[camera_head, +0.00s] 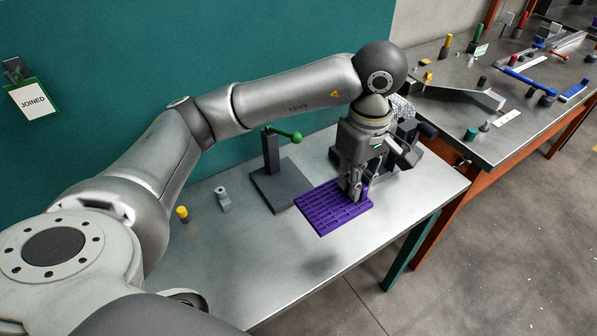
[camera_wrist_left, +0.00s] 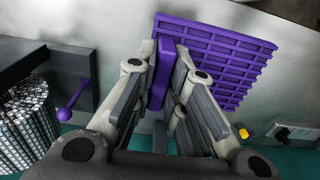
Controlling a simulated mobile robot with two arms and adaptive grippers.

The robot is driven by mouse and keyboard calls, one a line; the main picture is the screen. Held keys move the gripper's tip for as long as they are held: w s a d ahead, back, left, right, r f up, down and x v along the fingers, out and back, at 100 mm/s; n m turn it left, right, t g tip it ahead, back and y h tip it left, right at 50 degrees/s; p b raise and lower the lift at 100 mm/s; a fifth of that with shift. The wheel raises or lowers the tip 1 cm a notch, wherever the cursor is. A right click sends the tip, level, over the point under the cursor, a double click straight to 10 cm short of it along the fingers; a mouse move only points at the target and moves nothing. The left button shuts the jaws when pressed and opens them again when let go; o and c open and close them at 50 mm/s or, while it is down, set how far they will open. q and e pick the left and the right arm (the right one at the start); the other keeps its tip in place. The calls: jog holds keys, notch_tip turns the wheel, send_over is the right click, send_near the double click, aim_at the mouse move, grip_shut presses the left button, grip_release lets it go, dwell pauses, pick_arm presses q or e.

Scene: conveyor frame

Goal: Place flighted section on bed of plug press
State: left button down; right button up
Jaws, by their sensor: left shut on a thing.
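The flighted section is a purple gridded slab (camera_head: 325,209); it also fills the upper right of the left wrist view (camera_wrist_left: 215,58). My left gripper (camera_head: 355,192) is shut on an upright purple flight at its edge, seen between the fingers in the left wrist view (camera_wrist_left: 160,75). The slab appears held above the table, with a shadow on the tabletop below it. A dark grey press-like fixture (camera_head: 280,190) with a flat base, post and green ball lever stands just behind the slab. Whether this is the plug press I cannot tell. My right gripper is out of view.
A dark block (camera_head: 428,160) stands behind the gripper, partly hidden; a mesh roll (camera_head: 402,106) is near it. A yellow-topped peg (camera_head: 182,214) and a grey fitting (camera_head: 222,198) stand left. The metal table's front (camera_head: 250,280) is clear. A second, cluttered bench is right.

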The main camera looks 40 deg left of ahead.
pick_arm(q)
jog(key=w+a+p, duration=0.2)
jog(key=w+a, duration=0.1)
jog(key=a, duration=0.5)
jog(key=w+a+p, duration=0.2)
jog(key=w+a, duration=0.1)
jog(key=a, duration=0.5)
notch_tip(320, 180, down, 8)
jog(key=shift+w+r+p, duration=0.1)
jog(key=shift+r+p, duration=0.05)
jog(key=shift+p, duration=0.5)
notch_tip(320, 180, down, 4)
jog(key=shift+f+p, duration=0.1)
jog(key=shift+p, duration=0.35)
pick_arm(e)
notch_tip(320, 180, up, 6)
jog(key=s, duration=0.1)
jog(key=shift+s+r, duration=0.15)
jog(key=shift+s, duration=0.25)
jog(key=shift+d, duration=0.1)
pick_arm(q)
jog(key=c, duration=1.9)
grip_release()
jog(key=shift+f, duration=0.15)
jog(key=shift+c, duration=0.2)
jog(key=o, duration=0.5)
jog(key=shift+c, duration=0.2)
